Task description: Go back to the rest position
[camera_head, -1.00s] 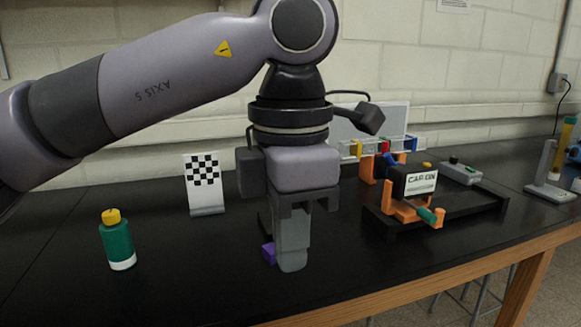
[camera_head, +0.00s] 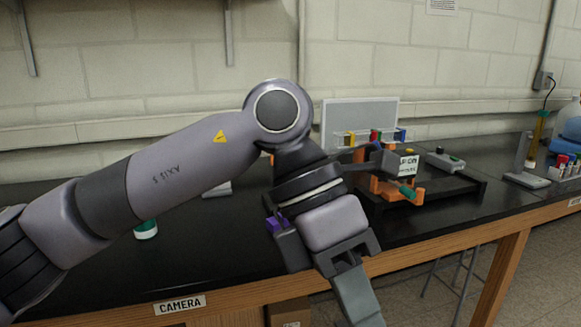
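My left arm comes in from the left, and my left gripper (camera_head: 358,292) hangs in front of the bench's front edge, pointing down and slightly right. Its fingers are seen side-on and overlap, so I cannot tell whether they are open or shut. No object shows at the visible finger. A small purple piece (camera_head: 275,225) shows behind the gripper, partly hidden by it, and seems to lie on the black bench top (camera_head: 100,268). My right gripper is not in view.
A green-and-white bottle (camera_head: 146,230) is mostly hidden behind my arm. An orange fixture (camera_head: 392,192) stands in a black frame (camera_head: 455,187) on the bench. A grey stand (camera_head: 524,178) is farther right. The wooden front edge carries a "CAMERA" label (camera_head: 180,306).

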